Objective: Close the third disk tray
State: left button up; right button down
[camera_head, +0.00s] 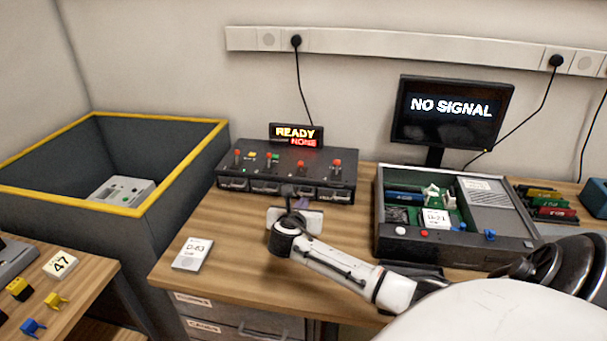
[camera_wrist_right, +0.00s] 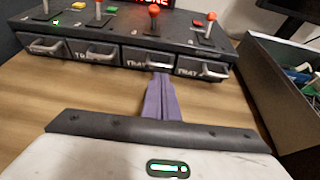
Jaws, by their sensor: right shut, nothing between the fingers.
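The dark disk unit (camera_head: 287,172) stands at the back of the wooden table, with a row of tray fronts along its near side. The third tray front from the left (camera_wrist_right: 150,62) lines up about level with its neighbours; any small gap behind it cannot be made out. My right gripper (camera_head: 302,202) is just in front of the unit. In the right wrist view its purple fingers (camera_wrist_right: 161,78) are together and empty, pointing at the third tray front's lower right part. I cannot tell whether they touch it. My left gripper is not in view.
An open black case (camera_head: 385,240) with boards stands to the right, behind my right arm. A white disk card (camera_head: 192,254) lies at the table's front left. A grey bin with yellow rim (camera_head: 170,182) is left. Bare tabletop (camera_head: 225,225) lies between card and unit.

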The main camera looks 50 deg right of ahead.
jog(key=v, duration=0.8)
jog(key=f+p+v, duration=0.1)
jog(key=v, duration=0.3)
jog(key=shift+a, duration=0.3)
